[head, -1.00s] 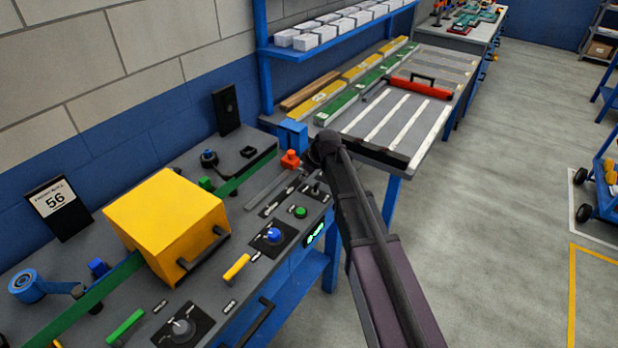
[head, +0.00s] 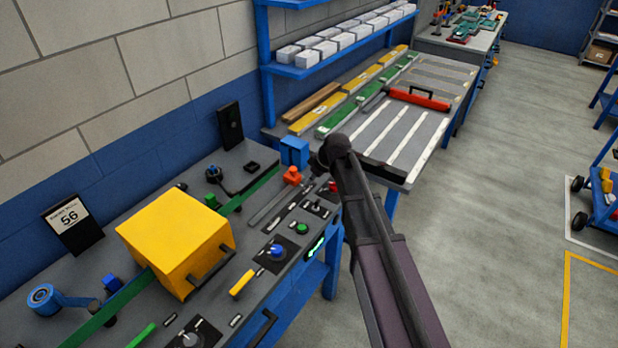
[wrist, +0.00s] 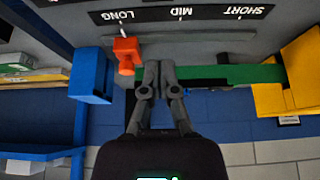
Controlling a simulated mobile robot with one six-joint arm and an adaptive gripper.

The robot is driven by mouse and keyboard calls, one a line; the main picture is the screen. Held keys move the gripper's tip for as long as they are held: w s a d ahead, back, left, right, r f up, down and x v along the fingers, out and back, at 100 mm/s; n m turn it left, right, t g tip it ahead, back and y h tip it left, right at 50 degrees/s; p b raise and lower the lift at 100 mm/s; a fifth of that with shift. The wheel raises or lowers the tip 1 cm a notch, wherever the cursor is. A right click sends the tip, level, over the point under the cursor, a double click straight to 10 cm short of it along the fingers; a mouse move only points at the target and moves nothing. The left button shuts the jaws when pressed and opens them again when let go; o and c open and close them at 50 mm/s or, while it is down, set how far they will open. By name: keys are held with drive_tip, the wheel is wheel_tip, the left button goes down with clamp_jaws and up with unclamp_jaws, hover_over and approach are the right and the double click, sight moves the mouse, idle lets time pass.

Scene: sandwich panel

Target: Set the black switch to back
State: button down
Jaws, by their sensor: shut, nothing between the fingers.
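The black switch (head: 317,207) looks like a small dark toggle on a black plate near the right front edge of the grey panel in the head view. It is small there, and I cannot make out which way its lever leans. The wrist view does not show it. My gripper (wrist: 160,66) is shut and empty in the wrist view, with its fingertips over the panel beside a red-orange slider knob (wrist: 127,55) near the LONG mark. In the head view my own arm mostly hides the gripper, beyond the switch toward the back.
A blue block (head: 294,152) stands beside the slider knob. A green button (head: 302,228), a blue knob (head: 278,251) and a yellow handle (head: 242,282) are nearby on the panel. A large yellow box (head: 175,240) straddles the green strip. Open floor lies to the right.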

drive_tip(key=shift+p+v, duration=0.4)
drive_tip(key=shift+v, duration=0.35)
drive_tip(key=shift+d, duration=0.1)
drive_tip(key=s+d+f+m+g+h, duration=0.1)
drive_tip(key=s+d+m+h, duration=0.1)
drive_tip(key=s+d+m, duration=0.3)
drive_tip(key=s+d+f+m+g+h, duration=0.1)
drive_tip(key=s+d+m, duration=0.5)
drive_tip(key=s+d, duration=0.7)
drive_tip(key=s+h, duration=0.1)
drive_tip(key=s, duration=0.4)
drive_tip(key=shift+s+d+m+g+h, duration=0.2)
drive_tip(key=shift+m+g+h, duration=0.1)
drive_tip(key=shift+g, duration=0.1)
drive_tip(key=shift+a, duration=0.15)
